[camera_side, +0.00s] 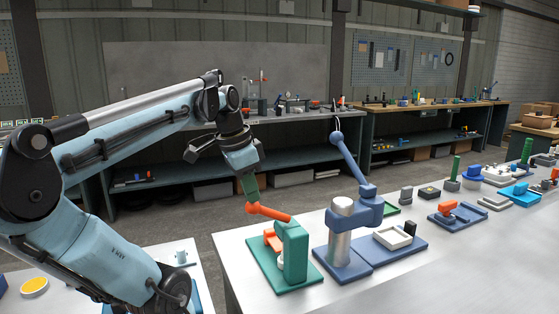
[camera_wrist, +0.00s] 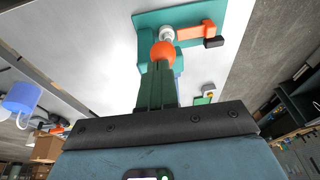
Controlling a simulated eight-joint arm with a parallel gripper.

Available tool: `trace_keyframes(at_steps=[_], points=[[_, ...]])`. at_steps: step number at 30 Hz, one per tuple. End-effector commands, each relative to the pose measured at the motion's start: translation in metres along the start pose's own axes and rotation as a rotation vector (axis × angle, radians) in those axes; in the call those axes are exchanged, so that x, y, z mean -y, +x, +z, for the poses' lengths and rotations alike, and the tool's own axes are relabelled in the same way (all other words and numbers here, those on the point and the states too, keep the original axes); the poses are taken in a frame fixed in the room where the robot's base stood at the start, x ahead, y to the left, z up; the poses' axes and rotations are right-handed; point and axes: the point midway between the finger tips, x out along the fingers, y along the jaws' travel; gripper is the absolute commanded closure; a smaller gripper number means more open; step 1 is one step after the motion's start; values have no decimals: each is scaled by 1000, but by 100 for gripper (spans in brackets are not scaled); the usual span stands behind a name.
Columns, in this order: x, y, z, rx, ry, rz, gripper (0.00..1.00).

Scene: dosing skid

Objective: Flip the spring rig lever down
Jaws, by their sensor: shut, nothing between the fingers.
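The spring rig (camera_side: 293,252) is a green post on a green base plate at the near left of the table. Its orange lever (camera_side: 272,213) reaches left from the post top, close to level, with a round knob at its free end. My gripper (camera_side: 251,198) is shut and empty, pointing down just above the knob, touching or nearly so. In the wrist view the green fingers (camera_wrist: 156,88) are together, and the orange knob (camera_wrist: 163,54) shows just beyond their tips. The fingers hide part of the rig there.
A blue stand (camera_side: 343,230) with a raised blue arm and hook is close to the right of the rig. A white tray (camera_side: 393,238) and several small fixtures stand farther right. An orange block (camera_side: 271,240) sits on the rig's base below the lever.

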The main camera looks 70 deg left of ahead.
Motion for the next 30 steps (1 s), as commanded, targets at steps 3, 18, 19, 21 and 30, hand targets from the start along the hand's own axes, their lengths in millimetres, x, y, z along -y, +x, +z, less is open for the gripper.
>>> trace_keyframes(at_steps=[3, 18, 19, 21, 30], points=[[0, 0, 0, 1, 0, 0, 100], [-5, -44, -22, 1, -1, 0, 100], [-5, -49, -21, 1, -2, 0, 100], [-5, -61, -19, 1, -3, -1, 100], [-5, -110, -14, 0, -2, 0, 100]])
